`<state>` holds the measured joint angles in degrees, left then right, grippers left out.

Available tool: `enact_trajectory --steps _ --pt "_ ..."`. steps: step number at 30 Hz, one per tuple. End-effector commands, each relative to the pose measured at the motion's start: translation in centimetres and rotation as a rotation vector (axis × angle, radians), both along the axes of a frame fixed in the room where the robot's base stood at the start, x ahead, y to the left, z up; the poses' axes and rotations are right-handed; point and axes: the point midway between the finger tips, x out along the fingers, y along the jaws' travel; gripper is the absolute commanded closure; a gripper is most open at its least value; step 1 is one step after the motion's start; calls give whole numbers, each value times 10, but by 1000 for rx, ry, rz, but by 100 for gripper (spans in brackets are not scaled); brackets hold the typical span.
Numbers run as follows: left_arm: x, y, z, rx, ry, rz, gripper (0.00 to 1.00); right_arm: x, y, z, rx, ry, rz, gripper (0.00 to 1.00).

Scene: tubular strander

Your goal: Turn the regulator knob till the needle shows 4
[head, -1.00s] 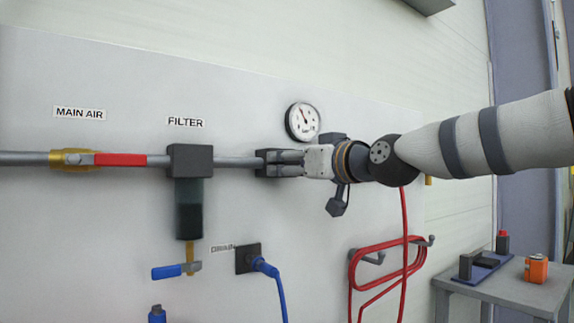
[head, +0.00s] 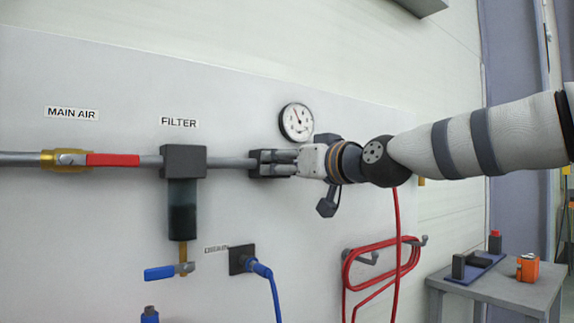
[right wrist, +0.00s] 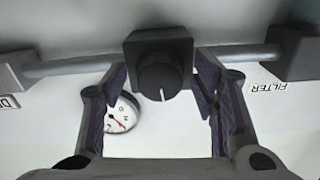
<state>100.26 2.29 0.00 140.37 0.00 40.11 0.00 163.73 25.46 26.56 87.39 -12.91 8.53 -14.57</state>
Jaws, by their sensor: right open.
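The regulator (head: 257,163) is a dark block on the grey pipe, right of the filter. Its round black knob (right wrist: 160,80) faces the right wrist camera and has a white mark. The round white gauge (head: 297,121) is above the regulator and also shows in the right wrist view (right wrist: 122,114). Its needle points up and slightly left in the head view; the digits are too small to read. My right gripper (head: 284,162) is open, with one finger on each side of the knob in the right wrist view (right wrist: 162,82). I cannot tell whether the fingers touch it. My left gripper is out of view.
The filter (head: 184,190) and the red-handled main air valve (head: 110,159) sit left on the pipe. A red hose (head: 350,270) hangs on hooks below my right arm. A grey side table (head: 500,285) holds an orange object (head: 528,268).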

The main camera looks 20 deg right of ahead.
Motion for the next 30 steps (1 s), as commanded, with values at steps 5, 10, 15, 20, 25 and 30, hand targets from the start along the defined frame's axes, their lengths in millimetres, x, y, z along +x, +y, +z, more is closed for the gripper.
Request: enact_trajectory --steps 5,10,15,20,25,30 --pt "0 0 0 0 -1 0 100 0 0 21 0 -6 -1 46" --pt "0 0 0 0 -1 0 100 0 0 63 -1 -4 -1 46" --pt "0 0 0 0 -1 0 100 1 0 93 -1 -1 -1 46" --pt "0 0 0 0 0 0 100 0 0 100 1 1 0 46" --pt "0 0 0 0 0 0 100 0 0 100 1 1 0 46" --pt "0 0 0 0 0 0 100 0 0 100 0 0 0 46"
